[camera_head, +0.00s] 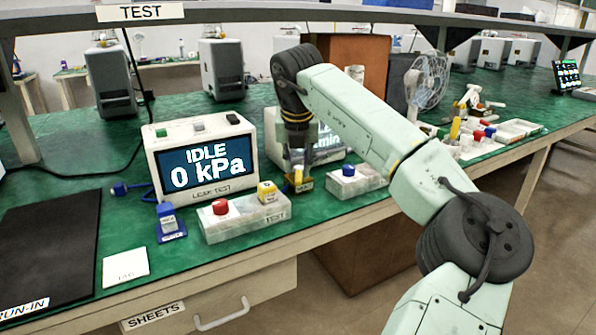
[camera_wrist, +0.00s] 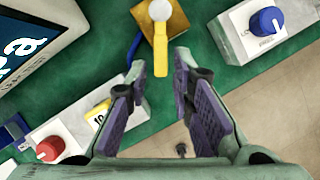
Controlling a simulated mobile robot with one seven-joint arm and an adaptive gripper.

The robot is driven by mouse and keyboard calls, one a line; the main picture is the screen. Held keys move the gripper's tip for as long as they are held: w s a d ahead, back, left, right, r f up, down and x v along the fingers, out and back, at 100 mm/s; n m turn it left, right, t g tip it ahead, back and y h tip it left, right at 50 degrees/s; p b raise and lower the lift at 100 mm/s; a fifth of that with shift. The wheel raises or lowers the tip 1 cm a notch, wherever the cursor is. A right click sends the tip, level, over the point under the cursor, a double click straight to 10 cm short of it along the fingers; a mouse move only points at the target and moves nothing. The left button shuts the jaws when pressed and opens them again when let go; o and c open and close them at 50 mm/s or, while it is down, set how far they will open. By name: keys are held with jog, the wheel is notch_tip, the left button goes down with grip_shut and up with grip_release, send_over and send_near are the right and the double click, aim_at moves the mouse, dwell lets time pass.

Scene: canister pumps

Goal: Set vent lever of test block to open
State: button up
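A brass-coloured block (camera_wrist: 176,18) with a yellow-handled lever (camera_wrist: 160,55) shows at the top of the wrist view. The lever's pale round hub sits over the block, and its handle points down the picture. In the head view the block (camera_head: 304,186) is partly hidden below my gripper (camera_head: 297,168). In the wrist view my gripper (camera_wrist: 159,64) is open, with the handle's end appearing between its fingertips. I cannot tell whether either finger touches it. No marking for open or closed is readable on the block.
The leak tester (camera_head: 205,158) reads IDLE, 0 kPa. In front of it is a grey block (camera_head: 240,226) labelled TEST, with a red knob (camera_head: 220,206) and yellow piece (camera_head: 267,191). A grey box with a blue knob (camera_head: 348,169) stands right of the lever. A blue tube (camera_wrist: 135,50) runs beside it.

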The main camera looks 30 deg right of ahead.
jog(key=v, duration=0.8)
jog(key=shift+s+r, duration=0.15)
jog(key=shift+r, duration=0.1)
